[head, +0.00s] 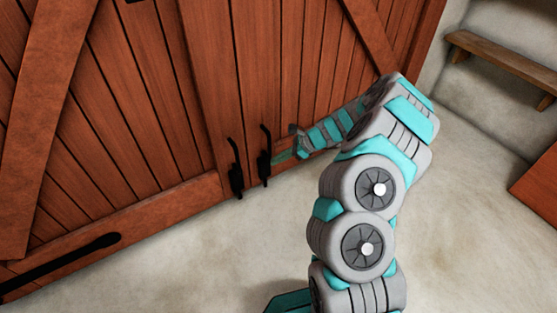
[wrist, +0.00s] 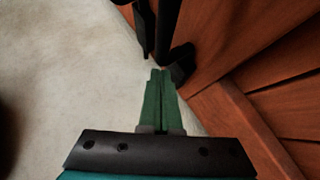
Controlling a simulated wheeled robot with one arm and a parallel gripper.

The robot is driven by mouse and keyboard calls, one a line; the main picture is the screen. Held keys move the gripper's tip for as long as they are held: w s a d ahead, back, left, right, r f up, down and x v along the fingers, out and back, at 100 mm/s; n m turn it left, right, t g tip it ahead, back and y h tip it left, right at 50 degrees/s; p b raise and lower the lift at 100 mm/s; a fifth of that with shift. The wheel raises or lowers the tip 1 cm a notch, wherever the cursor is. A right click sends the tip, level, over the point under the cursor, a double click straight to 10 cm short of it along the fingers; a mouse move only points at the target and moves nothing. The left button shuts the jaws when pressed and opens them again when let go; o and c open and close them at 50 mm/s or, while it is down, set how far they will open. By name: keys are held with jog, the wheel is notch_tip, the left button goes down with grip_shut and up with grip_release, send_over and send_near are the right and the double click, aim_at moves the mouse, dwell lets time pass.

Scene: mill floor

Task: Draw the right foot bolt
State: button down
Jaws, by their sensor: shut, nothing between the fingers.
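The right foot bolt (head: 265,157) is a black upright rod with a bent top handle, low on the right door leaf (head: 290,70). The left foot bolt (head: 236,170) is a similar black bolt beside it, on the left leaf (head: 125,120). In the wrist view my gripper's green fingers (wrist: 160,73) are shut together and empty. Their tips are close to the right bolt (wrist: 180,63); I cannot tell whether they touch it. The left bolt (wrist: 144,28) stands beyond.
The pale floor (head: 190,255) in front of the doors is clear. A black strap hinge (head: 75,258) lies along the left leaf's lower rail. A wooden ledge (head: 500,62) is at the upper right, and a reddish wooden piece (head: 540,190) stands at the right edge.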

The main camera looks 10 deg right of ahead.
notch_tip(320, 180, up, 6)
jog(key=p, duration=0.5)
jog(key=shift+f, duration=0.3)
jog(key=s+d+r, duration=0.3)
jog(key=d, duration=0.5)
jog(key=shift+d+r+p, duration=0.15)
jog(key=shift+d+p, duration=0.05)
jog(key=shift+p, duration=0.15)
